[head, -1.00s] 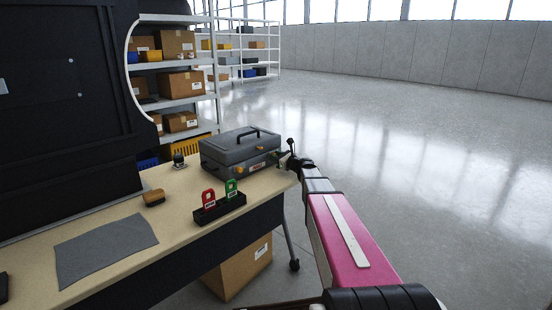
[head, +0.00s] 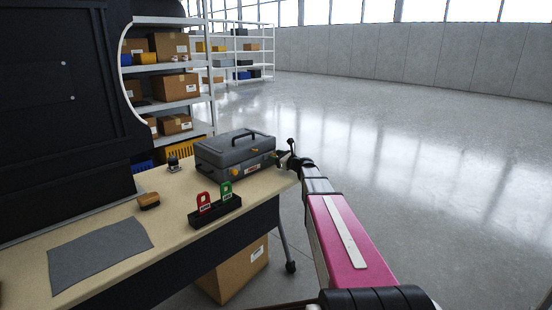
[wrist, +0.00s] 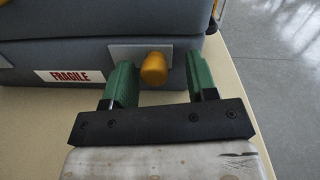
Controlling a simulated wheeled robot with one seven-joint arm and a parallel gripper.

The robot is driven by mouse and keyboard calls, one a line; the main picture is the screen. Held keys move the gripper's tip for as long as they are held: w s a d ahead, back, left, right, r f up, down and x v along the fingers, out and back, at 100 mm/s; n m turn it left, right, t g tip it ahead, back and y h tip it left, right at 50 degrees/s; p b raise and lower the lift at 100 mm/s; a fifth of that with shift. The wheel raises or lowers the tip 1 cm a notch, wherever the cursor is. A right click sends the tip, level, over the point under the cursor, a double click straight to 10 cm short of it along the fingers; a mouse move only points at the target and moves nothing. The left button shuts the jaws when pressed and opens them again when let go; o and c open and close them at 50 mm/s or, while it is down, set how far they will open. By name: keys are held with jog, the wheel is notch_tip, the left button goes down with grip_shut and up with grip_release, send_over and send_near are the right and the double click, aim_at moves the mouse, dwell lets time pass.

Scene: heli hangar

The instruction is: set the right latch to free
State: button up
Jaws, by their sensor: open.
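A grey case (head: 236,153) with a black top handle stands shut on the workbench. In the wrist view its front carries a red-and-white FRAGILE label (wrist: 76,76) and, to the right of it, the yellow-orange right latch knob (wrist: 154,68) on a pale plate (wrist: 127,54). My gripper (wrist: 161,84) is open, its two green fingers on either side of the knob, with gaps showing on both sides. In the head view my gripper (head: 283,157) is at the case's right end, small and partly hidden. A yellow left latch (head: 234,171) shows on the case front.
A black holder (head: 215,211) with a red tag (head: 203,203) and a green tag (head: 226,191) stands in front of the case. A brush (head: 149,201), a grey cloth (head: 98,254) and a small dark stamp-like object (head: 173,163) lie on the bench (head: 181,201). Floor to the right is clear.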

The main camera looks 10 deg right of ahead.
jog(key=v, duration=1)
jog(key=shift+s+d, duration=0.25)
jog(key=shift+s, duration=0.05)
